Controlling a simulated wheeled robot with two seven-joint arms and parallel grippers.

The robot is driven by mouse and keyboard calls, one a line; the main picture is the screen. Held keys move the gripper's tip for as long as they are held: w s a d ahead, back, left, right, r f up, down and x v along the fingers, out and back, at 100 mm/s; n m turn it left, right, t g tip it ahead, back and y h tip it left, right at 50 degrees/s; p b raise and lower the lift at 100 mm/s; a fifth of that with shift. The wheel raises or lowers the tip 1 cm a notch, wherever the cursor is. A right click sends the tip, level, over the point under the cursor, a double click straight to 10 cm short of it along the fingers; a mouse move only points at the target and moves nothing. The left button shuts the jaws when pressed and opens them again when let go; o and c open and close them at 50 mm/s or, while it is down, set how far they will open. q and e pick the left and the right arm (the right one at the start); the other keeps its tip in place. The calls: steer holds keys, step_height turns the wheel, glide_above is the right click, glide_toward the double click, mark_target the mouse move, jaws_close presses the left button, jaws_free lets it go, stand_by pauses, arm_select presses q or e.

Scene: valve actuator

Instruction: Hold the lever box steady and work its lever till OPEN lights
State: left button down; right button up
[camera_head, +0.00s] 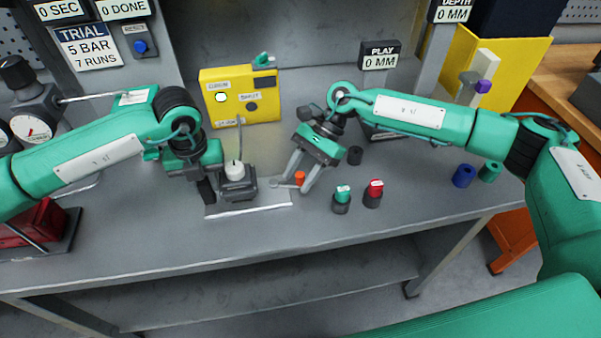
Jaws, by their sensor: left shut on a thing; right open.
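The lever box (240,190) is a small dark block with a white round top and an upright thin rod, standing on the grey bench. My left gripper (207,192) is shut on its left side. An orange knob (299,178), seemingly the lever's end, is right of the box. My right gripper (292,186) is open, its fingers on either side of the knob; I cannot tell whether they touch it. The yellow panel (262,84) behind has a pale, bright lamp (221,98) at left and a dark lamp (252,107) at right; their labels are too small to read surely.
A green-topped knob (342,195) and a red-topped knob (374,191) stand right of my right gripper. A black cylinder (355,155) is behind them. Blue (463,176) and green (489,171) cylinders are farther right. A pressure gauge (31,128) is at left. The bench front is clear.

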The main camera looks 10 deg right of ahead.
arm_select(q)
steer(key=shift+f, duration=0.1)
arm_select(e)
steer(key=v, duration=1.2)
stand_by(0.4)
arm_select(q)
steer(key=c, duration=1.1)
jaws_free()
